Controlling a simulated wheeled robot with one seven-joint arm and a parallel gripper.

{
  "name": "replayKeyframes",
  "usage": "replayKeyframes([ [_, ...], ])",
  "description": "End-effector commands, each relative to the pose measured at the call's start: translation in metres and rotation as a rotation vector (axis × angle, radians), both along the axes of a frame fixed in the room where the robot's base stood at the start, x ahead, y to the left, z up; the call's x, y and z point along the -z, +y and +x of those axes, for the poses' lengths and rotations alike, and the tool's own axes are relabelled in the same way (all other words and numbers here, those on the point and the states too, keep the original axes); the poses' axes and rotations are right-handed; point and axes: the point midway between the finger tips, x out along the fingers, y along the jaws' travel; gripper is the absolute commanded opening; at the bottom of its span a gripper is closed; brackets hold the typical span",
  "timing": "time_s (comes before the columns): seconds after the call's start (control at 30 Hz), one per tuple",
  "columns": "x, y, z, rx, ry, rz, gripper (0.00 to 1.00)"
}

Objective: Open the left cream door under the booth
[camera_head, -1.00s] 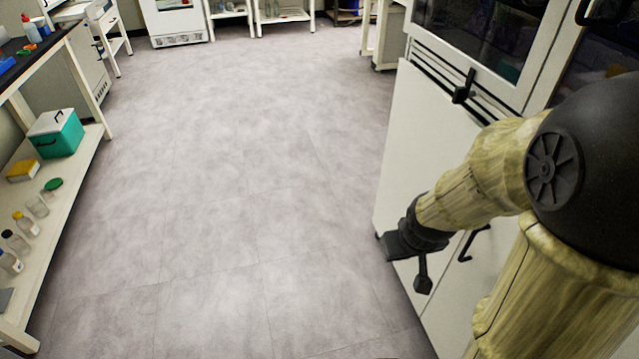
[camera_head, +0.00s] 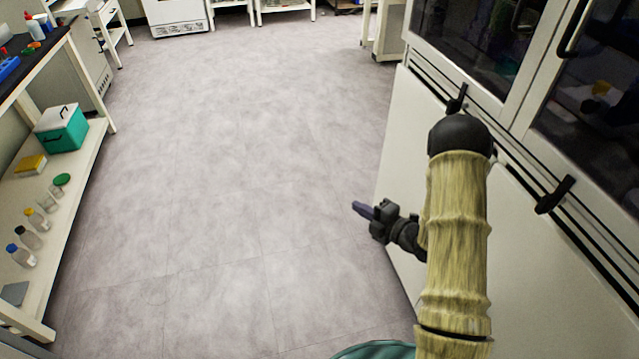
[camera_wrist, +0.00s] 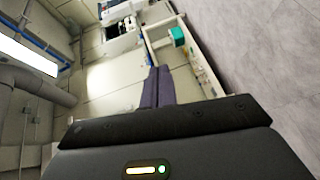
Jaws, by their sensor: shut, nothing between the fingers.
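The left cream door (camera_head: 405,135) is the flat panel low on the right in the head view, under the booth (camera_head: 465,45). It looks flush with the cabinet front. My gripper (camera_head: 360,209) is in front of the door, over the floor at the door's left edge, pointing left, away from the door. Its fingers are together and empty, also in the wrist view (camera_wrist: 158,86). The wrist view does not show the door.
Another cream panel (camera_head: 535,265) is right of my arm. Black handles (camera_head: 555,195) stick out below the booth glass. A shelf (camera_head: 85,190) on the left holds a teal box (camera_head: 62,130) and bottles. The floor (camera_head: 230,180) between is clear.

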Motion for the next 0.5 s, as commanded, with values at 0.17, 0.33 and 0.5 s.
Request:
replayKeyframes([
  [0.17, -0.002, 0.004, -0.017, -0.085, -0.151, 0.05, 0.0],
  [0.33, -0.003, 0.005, -0.02, -0.097, -0.182, 0.061, 0.0],
  [0.5, -0.003, 0.005, -0.02, -0.096, -0.18, 0.06, 0.0],
])
